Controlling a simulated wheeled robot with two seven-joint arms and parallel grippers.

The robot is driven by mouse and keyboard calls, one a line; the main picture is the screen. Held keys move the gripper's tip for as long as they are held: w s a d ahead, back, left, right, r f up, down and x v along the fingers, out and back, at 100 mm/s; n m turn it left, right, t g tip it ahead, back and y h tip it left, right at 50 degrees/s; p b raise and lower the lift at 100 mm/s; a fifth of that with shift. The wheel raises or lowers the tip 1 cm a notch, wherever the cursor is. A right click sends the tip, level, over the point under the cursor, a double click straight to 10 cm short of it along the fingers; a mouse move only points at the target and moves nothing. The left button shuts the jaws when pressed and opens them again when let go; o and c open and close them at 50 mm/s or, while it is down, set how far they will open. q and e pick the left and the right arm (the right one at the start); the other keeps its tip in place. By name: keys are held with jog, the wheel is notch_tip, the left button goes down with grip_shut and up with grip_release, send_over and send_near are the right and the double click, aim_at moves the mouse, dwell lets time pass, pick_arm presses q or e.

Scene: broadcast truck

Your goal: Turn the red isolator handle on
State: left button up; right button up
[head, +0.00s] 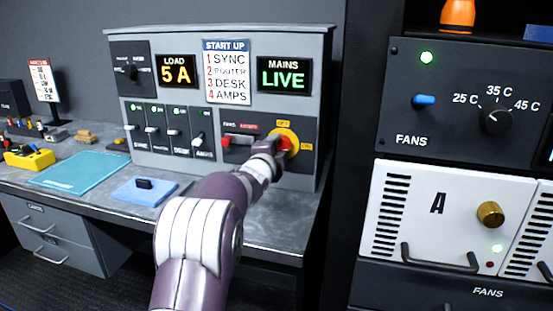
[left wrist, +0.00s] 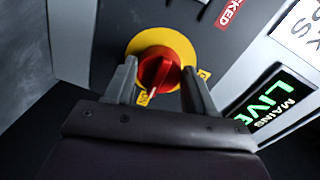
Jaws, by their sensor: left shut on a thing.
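The red isolator handle (head: 287,143) sits on a round yellow plate (head: 292,134) at the lower right of the grey panel. In the left wrist view the red handle (left wrist: 158,70) lies between the two fingers of my left gripper (left wrist: 160,78), which is shut on it. The handle's pale mark points down toward a yellow label (left wrist: 143,97), which seems to be the ON label (head: 306,146) at the plate's right. The OFF label (head: 283,123) is above the plate. My left gripper (head: 276,147) partly hides the handle in the head view. My right gripper is not in view.
The mains display (head: 284,75) reads LIVE and the load display (head: 176,71) reads 5 A. A red part (head: 237,140) and several switches (head: 173,132) are left of the isolator. A rack with a fans panel (head: 465,100) stands close on the right.

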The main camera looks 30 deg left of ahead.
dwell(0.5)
pick_arm(q)
jog(key=o, duration=1)
jog(key=shift+o, duration=0.2)
jog(key=f+v, duration=0.1)
jog(key=v, duration=1.1)
jog(key=shift+s+r+b, duration=0.3)
jog(key=shift+r, duration=0.2)
jog(key=shift+d, duration=0.15)
